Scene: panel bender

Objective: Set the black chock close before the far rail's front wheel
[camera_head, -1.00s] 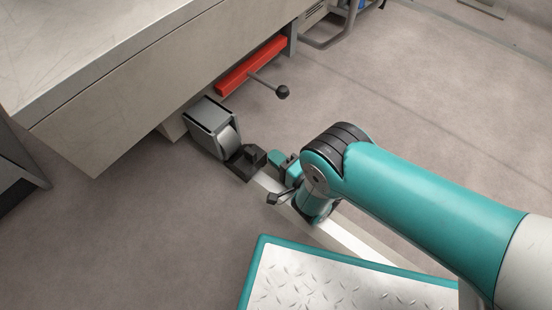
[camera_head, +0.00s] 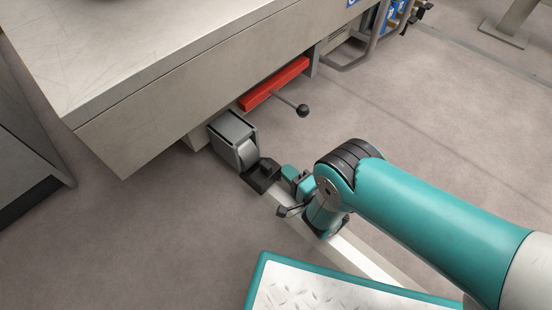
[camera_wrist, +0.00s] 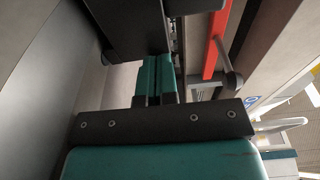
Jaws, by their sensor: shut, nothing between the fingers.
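The black chock (camera_head: 262,176) sits on the light rail (camera_head: 362,260), close before the wheel (camera_head: 248,154) in its grey housing (camera_head: 230,130). Whether chock and wheel touch is hard to tell. My gripper (camera_head: 288,174) is just right of the chock, pointing at it, and appears apart from it. In the wrist view my teal fingers (camera_wrist: 155,80) are together with nothing between them. A dark block ahead of them, probably the chock (camera_wrist: 125,25), fills the top of that view.
A red bar (camera_head: 274,84) with a ball-ended lever (camera_head: 302,110) lies beyond the wheel under the machine's table (camera_head: 190,75). A teal-edged tread plate (camera_head: 310,290) is at the front. Floor is open to the right.

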